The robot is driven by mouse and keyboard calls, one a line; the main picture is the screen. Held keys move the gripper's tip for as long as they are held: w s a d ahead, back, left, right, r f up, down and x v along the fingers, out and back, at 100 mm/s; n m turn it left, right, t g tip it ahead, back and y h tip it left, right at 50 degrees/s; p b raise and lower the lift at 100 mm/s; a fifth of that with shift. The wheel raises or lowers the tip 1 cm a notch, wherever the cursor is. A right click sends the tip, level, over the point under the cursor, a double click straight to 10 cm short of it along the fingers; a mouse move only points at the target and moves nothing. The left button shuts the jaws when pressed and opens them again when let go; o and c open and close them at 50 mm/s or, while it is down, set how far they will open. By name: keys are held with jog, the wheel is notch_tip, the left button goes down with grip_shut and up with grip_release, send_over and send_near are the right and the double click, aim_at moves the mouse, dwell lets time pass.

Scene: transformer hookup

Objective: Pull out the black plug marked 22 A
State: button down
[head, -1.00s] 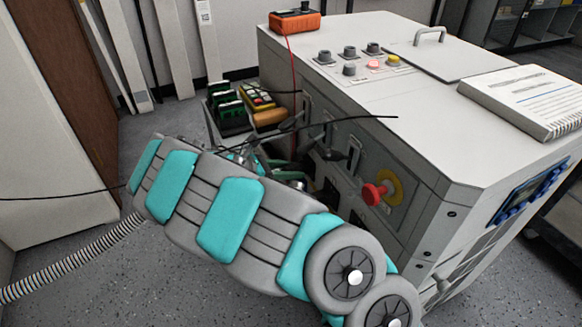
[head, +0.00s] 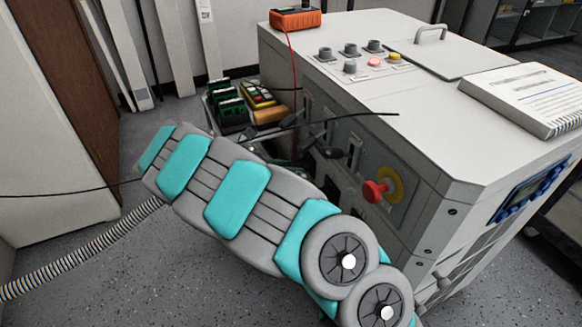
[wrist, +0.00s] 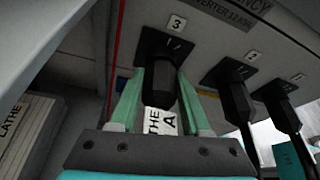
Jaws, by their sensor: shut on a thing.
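In the wrist view a black plug (wrist: 159,84) stands at the black socket marked 3 (wrist: 167,47). My gripper (wrist: 160,76) is shut on this plug, with one green finger on each side of it. A white label (wrist: 160,121) below the plug shows only parts of words, "THE" and "A"; I cannot read a number on it. I cannot tell how deep the plug sits in the socket. In the head view my own arm hides the gripper and the plug.
Two other black plugs stand to the right, at sockets 2 (wrist: 235,100) and 1 (wrist: 284,112). The grey cabinet (head: 400,110) has a red knob (head: 375,191) close to my arm. A thin black cable crosses in front of the panel. Open floor lies at the lower left.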

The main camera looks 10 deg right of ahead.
jog(key=shift+s+a, duration=0.2)
jog(key=shift+a, duration=0.7)
jog(key=shift+s+a, duration=0.15)
jog(key=shift+a, duration=0.7)
jog(key=shift+s+a, duration=0.25)
jog(key=shift+a, duration=0.95)
jog(key=shift+s+a, duration=0.25)
jog(key=shift+a, duration=0.9)
